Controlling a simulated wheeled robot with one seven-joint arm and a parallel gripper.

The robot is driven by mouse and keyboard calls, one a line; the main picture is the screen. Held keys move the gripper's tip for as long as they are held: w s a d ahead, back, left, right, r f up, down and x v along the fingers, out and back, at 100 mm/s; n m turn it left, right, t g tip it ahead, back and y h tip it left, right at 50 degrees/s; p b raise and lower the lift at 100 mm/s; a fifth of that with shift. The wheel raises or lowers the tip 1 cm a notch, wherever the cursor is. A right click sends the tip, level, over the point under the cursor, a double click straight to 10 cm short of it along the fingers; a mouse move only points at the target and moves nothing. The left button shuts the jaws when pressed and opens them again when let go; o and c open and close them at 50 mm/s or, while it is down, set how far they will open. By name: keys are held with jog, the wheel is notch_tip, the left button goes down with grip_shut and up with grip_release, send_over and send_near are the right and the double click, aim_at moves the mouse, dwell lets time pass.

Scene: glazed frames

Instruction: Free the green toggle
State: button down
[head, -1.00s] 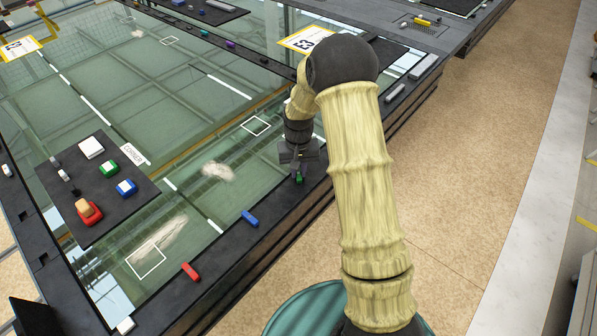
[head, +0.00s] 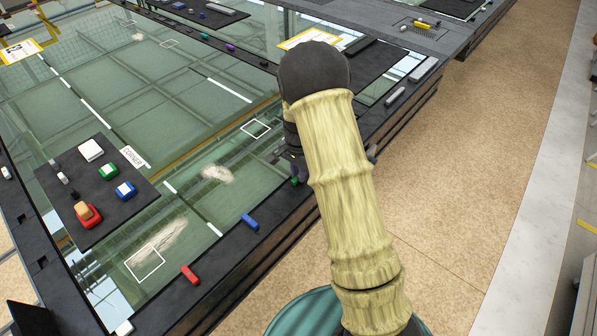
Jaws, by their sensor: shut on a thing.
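The green toggle (head: 294,181) is a small green piece at the dark near rim of the glazed table, just left of my forearm. Only a bit of it shows. My gripper (head: 293,170) is right above it, shut on it, mostly hidden behind my pale arm. The fingertips and how the toggle sits in them cannot be made out. A blue toggle (head: 250,221) and a red toggle (head: 190,274) lie along the same rim, nearer to me.
A dark board (head: 77,222) at left bears a white block (head: 91,150), a green block (head: 109,172), a blue block (head: 126,190) and a red block (head: 88,214). Glass panes (head: 200,125) spread across the middle. The tan floor (head: 480,150) at right is open.

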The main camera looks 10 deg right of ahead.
jog(key=shift+w+r+m, duration=0.1)
jog(key=shift+m, duration=0.2)
jog(key=c, duration=1.4)
grip_release()
notch_tip(320, 180, up, 17)
jog(key=shift+r+b, duration=0.15)
jog(key=shift+b, duration=1.05)
